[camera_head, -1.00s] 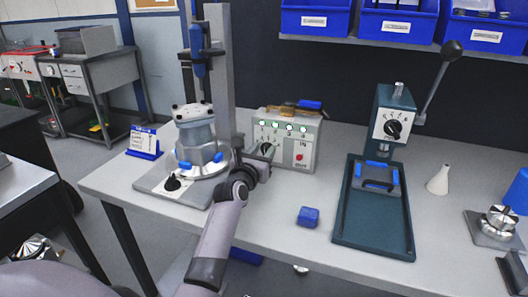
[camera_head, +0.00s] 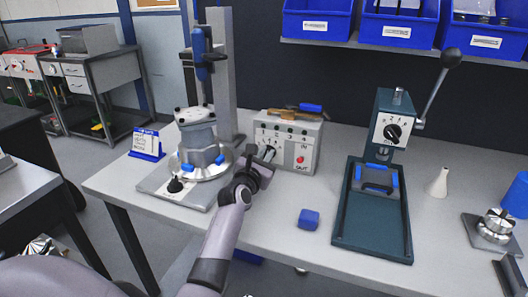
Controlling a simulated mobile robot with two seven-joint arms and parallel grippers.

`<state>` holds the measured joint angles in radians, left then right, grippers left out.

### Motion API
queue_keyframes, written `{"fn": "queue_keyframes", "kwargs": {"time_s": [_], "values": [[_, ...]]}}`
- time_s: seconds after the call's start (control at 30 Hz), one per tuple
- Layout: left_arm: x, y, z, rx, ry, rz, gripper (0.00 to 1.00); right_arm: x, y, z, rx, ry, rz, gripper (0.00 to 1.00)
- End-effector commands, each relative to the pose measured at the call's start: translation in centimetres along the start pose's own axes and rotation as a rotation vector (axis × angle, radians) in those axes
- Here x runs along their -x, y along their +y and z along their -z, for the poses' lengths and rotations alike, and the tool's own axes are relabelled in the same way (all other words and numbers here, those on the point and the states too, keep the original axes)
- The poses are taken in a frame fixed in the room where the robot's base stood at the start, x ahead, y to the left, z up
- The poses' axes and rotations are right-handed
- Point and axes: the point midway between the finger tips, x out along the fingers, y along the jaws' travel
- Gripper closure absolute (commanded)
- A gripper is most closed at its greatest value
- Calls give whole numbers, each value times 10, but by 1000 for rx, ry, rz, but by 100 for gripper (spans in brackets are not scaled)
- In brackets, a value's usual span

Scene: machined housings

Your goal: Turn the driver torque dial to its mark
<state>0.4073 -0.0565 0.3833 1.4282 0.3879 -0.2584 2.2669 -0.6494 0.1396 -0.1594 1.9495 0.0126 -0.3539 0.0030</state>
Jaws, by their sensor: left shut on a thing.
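A grey control box (camera_head: 304,150) stands at the back of the bench, with a row of numbers, a red button and a dark dial (camera_head: 268,150) low on its front left. My left gripper (camera_head: 266,158) is at this dial and shut on it, hiding part of it. I cannot read the dial's pointer or a mark there. A blue driver (camera_head: 204,66) hangs from the grey column over a metal housing (camera_head: 196,133) on a round fixture. My right gripper is not in view.
A green press (camera_head: 392,125) with a numbered dial and long lever stands to the right. A black knob (camera_head: 176,186) sits on the fixture's base plate. A blue block (camera_head: 309,218) lies in front. A white cone (camera_head: 438,183) stands at right.

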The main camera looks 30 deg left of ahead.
Motion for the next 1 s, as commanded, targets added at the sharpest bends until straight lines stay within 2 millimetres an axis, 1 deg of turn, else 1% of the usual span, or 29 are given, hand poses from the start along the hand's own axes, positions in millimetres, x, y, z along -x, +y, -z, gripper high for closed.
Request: {"fn": "queue_keyframes", "kwargs": {"time_s": [0.03, 0.2, 0.6, 0.8, 1.0], "values": [[0, 0, -2, -44, 1, 0, 100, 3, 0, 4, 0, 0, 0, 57], [0, -2, -2, -206, 0, 0, 100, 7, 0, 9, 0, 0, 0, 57], [0, -8, 1, -548, -1, -1, 100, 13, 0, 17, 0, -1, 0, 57], [0, -9, 2, -660, -2, -1, 100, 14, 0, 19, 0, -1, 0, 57], [-1, -10, 2, -724, -3, -2, 100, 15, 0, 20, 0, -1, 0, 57]]}}
